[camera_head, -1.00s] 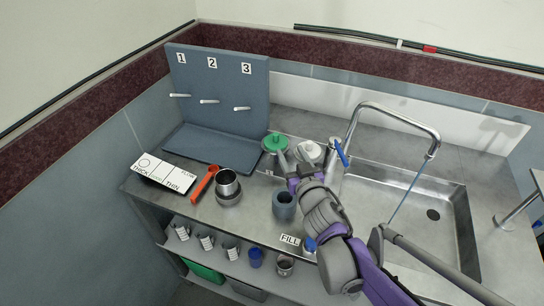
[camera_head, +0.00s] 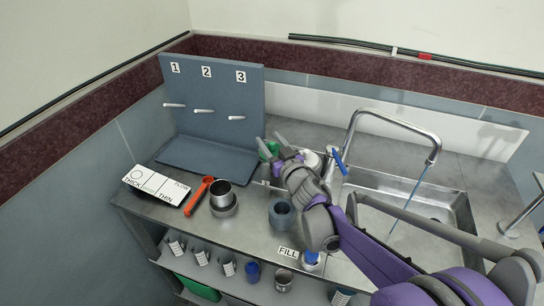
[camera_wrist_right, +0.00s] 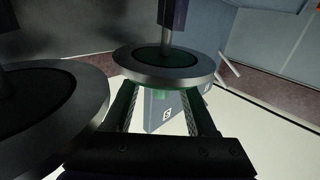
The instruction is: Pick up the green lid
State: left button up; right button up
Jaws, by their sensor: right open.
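The green lid (camera_head: 268,149) is at the back of the counter, right of the numbered board, and my right gripper partly hides it in the head view. My right gripper (camera_head: 271,146) is open, its fingers reaching towards the lid from the right. In the right wrist view my open fingers (camera_wrist_right: 162,92) lie on either side of a patch of green (camera_wrist_right: 160,94), below a metal-rimmed dark disc (camera_wrist_right: 166,61). I cannot tell whether the fingers touch the lid. My left gripper is not in view.
A white-topped jar (camera_head: 312,160) stands just right of the lid, close to my gripper. The numbered board (camera_head: 210,95) with pegs is behind left. The sink (camera_head: 440,205) is at right.

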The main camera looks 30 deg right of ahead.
jog(key=shift+w, duration=0.95)
jog(key=shift+c, duration=0.4)
grip_shut()
